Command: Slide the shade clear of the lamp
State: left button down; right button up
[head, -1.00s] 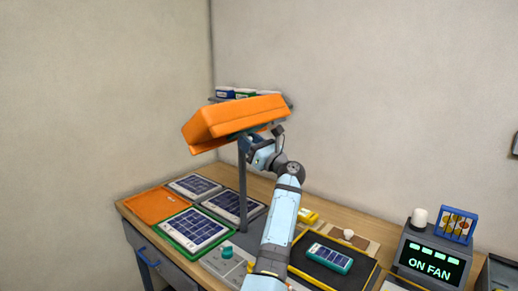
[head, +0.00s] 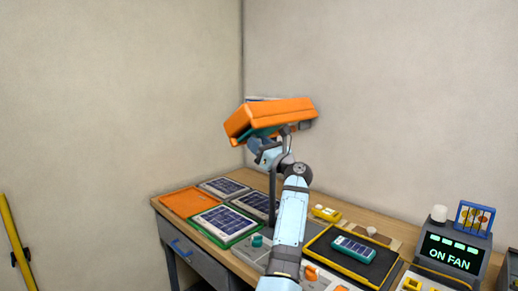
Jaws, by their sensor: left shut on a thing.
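The orange lamp shade (head: 272,117) sits tilted at the top of the dark lamp post (head: 272,195), its left end lower than its right. A dark green part shows under its left side. My left gripper (head: 257,144) is just under the shade, beside the upper post, and is shut on the shade. The shade and my wrist partly hide the fingertips and the top of the post, so I cannot tell whether shade and lamp still touch. My right gripper is out of view.
On the desk are an orange mat (head: 187,202), a green-framed panel (head: 226,224), a black tray (head: 325,258) with a teal device (head: 353,249), and an "ON FAN" display (head: 453,257). A shelf behind the shade is mostly hidden. Wall space above is clear.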

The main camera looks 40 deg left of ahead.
pick_arm(q)
jog(key=shift+s, duration=0.25)
jog(key=shift+a+f, duration=0.1)
